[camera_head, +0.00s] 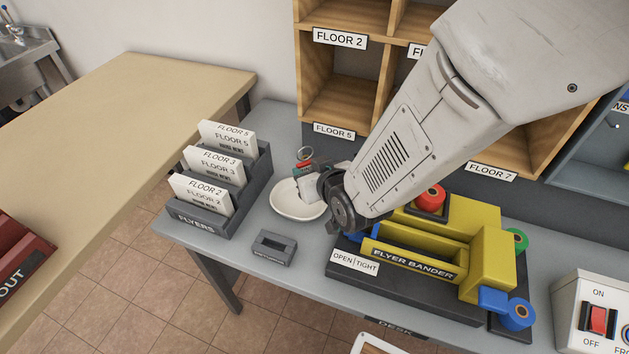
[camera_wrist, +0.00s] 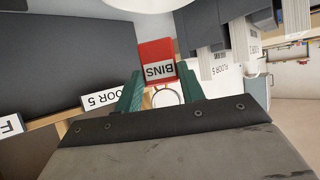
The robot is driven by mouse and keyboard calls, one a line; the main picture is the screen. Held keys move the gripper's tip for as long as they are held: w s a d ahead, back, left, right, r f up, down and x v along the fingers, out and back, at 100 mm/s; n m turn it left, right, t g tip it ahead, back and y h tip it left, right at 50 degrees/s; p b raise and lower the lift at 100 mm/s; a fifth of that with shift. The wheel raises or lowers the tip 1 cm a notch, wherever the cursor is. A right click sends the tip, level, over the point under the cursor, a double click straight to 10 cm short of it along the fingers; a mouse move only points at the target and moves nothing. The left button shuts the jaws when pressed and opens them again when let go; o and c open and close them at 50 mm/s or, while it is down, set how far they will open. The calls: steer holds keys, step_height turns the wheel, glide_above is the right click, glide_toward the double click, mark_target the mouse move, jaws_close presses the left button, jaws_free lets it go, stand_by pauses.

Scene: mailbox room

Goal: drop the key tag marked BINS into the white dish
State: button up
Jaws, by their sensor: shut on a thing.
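My gripper (camera_wrist: 161,82) is shut on the red key tag marked BINS (camera_wrist: 157,52), held between its two green fingers. The tag's white label and metal ring show in the wrist view. In the head view, my gripper (camera_head: 308,176) is above the back of the white dish (camera_head: 285,208), with a bit of the red tag (camera_head: 300,170) and its ring showing. The dish sits on the grey desk, partly hidden by my gripper. The dish's rim (camera_wrist: 145,4) also shows at the top of the wrist view. The tag looks apart from the dish.
The grey flyers rack (camera_head: 197,222) with several cards stands left of the dish. A small grey holder (camera_head: 274,249) lies in front. The yellow flyer bander (camera_head: 420,262) is at right under my arm. Wooden pigeonholes (camera_head: 345,80) stand behind. A beige table (camera_head: 120,130) is at left.

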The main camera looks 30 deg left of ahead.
steer(key=shift+s+f, duration=0.1)
steer(key=shift+f, duration=1.5)
steer(key=o, duration=1)
steer(key=v, duration=0.8)
